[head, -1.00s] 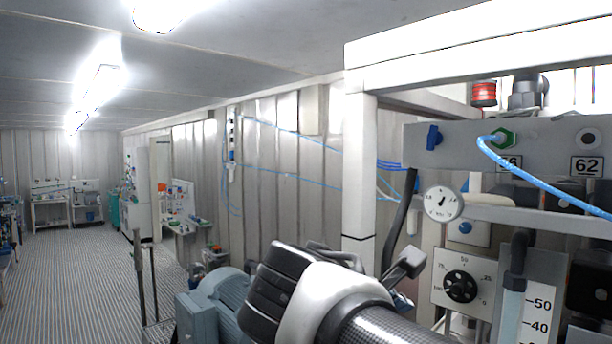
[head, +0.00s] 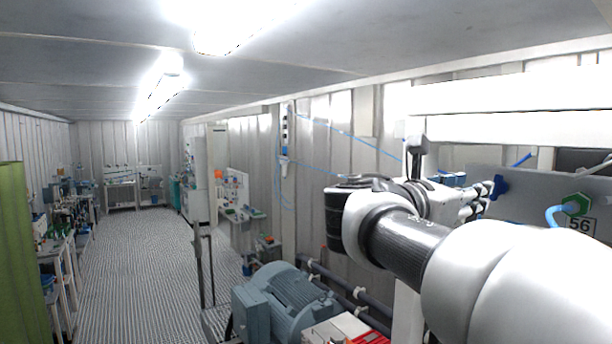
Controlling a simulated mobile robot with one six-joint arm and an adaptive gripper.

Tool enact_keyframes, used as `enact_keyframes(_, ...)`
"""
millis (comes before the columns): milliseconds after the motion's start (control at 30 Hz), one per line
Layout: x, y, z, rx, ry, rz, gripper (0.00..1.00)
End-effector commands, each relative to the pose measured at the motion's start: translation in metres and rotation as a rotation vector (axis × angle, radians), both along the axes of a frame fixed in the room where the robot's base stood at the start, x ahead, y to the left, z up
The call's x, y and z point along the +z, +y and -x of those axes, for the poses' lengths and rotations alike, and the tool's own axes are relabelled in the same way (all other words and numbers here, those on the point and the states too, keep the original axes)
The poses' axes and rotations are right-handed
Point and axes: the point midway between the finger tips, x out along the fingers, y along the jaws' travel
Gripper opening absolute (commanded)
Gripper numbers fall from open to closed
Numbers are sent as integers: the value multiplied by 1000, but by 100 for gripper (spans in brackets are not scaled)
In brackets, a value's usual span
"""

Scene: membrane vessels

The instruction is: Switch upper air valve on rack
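The grey rack panel (head: 535,212) is at the right of the head view, under a white beam. A blue valve handle (head: 501,187) sits on the panel's left part. My arm reaches in from the lower right, and my gripper (head: 484,198) points right toward the panel. Its fingertips are right beside the blue handle in the picture. I cannot tell whether they touch it or how far apart they are. My arm hides the lower part of the rack.
A green fitting (head: 576,204) with a blue hose and a "56" label (head: 581,225) sits to the right of the handle. A blue-grey motor (head: 287,303) stands below the arm. The striped floor (head: 150,270) is open at the left, past benches along the wall.

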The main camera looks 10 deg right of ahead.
Motion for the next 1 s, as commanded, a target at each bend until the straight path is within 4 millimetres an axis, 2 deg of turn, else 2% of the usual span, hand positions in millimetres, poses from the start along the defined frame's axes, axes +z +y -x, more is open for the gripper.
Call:
enact_keyframes(33,1,-13,-3,-6,2,0,31)
enact_keyframes(200,1,-46,-18,-5,2,-2,31)
enact_keyframes(400,1,-76,-30,-3,1,-1,31)
enact_keyframes(600,0,-88,-36,-1,-1,-3,31)
enact_keyframes(867,0,-90,-37,1,0,-2,31)
enact_keyframes(1000,0,-90,-37,1,0,-2,24)
